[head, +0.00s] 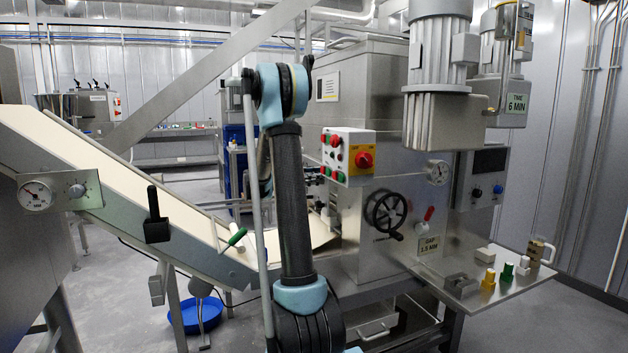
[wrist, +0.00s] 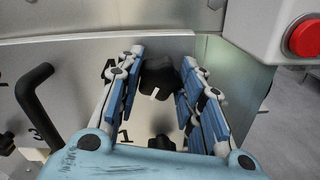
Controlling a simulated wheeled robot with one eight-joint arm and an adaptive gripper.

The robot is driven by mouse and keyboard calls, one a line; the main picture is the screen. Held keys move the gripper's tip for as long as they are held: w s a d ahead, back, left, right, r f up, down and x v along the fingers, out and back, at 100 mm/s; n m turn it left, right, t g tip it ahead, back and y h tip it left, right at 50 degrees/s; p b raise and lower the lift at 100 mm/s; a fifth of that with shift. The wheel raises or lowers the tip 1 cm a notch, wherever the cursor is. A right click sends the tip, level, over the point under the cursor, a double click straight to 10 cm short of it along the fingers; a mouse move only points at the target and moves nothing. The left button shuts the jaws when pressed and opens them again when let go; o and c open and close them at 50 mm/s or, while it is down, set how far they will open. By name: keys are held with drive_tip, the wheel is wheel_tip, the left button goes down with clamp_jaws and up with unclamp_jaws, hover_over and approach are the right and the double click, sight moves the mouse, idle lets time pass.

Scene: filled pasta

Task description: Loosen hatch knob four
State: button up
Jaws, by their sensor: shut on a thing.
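A black lobed hatch knob (wrist: 161,84) with a white mark on it sits on a grey metal panel (wrist: 75,50) in the wrist view. My gripper (wrist: 163,62) has its blue-padded fingers on both sides of this knob and is shut on it. A label left of the knob is partly hidden by the left finger, and I cannot read it fully. In the head view my arm stands in front of the machine, and the gripper and hatch knobs cannot be made out clearly.
In the wrist view, another black knob (wrist: 161,143) lies below, and a black bar handle (wrist: 34,100) stands out at left. A control box with a red button (wrist: 305,36) is at upper right. The head view shows a handwheel (head: 386,211) and a conveyor (head: 110,165).

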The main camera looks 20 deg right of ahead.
drive_tip(key=o, duration=1.1)
drive_tip(key=shift+w, duration=0.1)
drive_tip(key=shift+a, duration=0.15)
drive_tip(key=a, duration=1.1)
drive_tip(key=shift+w+a, duration=0.2)
drive_tip(key=shift+a, duration=0.2)
drive_tip(key=s+d+f+m+t+y, duration=0.1)
drive_tip(key=s+f+m+y, duration=0.25)
drive_tip(key=s, duration=0.75)
drive_tip(key=s+f+m+y, duration=0.3)
drive_tip(key=s+f+y, duration=0.15)
drive_tip(key=s, duration=0.65)
drive_tip(key=s+a+f+m+y, duration=0.2)
drive_tip(key=s+a+f+y, duration=0.1)
drive_tip(key=s+a+f, duration=0.1)
drive_tip(key=s+a+f+m+t+y, duration=0.1)
drive_tip(key=s+a+f+m+y, duration=0.2)
drive_tip(key=s+a+f, duration=0.2)
drive_tip(key=s+a+f+m+y, duration=0.3)
drive_tip(key=s+f, duration=0.3)
drive_tip(key=s, duration=0.4)
drive_tip(key=shift+s+a+t+y, duration=0.1)
drive_tip(key=shift+a+t+y, duration=0.35)
drive_tip(key=shift+a, duration=0.35)
